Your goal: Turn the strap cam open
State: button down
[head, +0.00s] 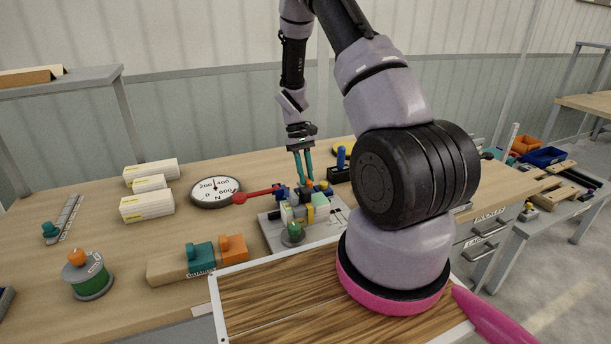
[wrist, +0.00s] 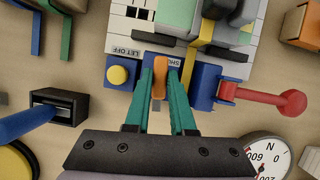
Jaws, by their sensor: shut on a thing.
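My gripper (wrist: 160,85) points down at the near-table fixture, its two teal fingers closed on the orange strap cam (wrist: 160,70). The cam stands upright in the wrist view, on a blue block (wrist: 203,85). Beside it a partly covered label starts "SHU", and "LET OFF" reads upside down to the left. A yellow strap (wrist: 194,62) runs from the block over grey and green blocks. In the head view my gripper (head: 303,181) is over the fixture plate (head: 270,232); the cam is hard to make out there.
A red lever with a ball end (wrist: 292,103) sticks out right of the blue block. A yellow button (wrist: 118,75) is on its left. A dial gauge (head: 216,191) and black holder (head: 340,174) stand close by. White boxes (head: 147,205) lie farther left.

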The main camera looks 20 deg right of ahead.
jog(key=shift+m, duration=0.7)
jog(key=c, duration=0.8)
grip_release()
jog(key=shift+o, duration=0.2)
jog(key=shift+r, duration=0.1)
jog(key=v, duration=1)
jog(key=shift+d+r, duration=0.25)
jog(key=shift+r, duration=0.05)
jog(key=shift+w, duration=0.15)
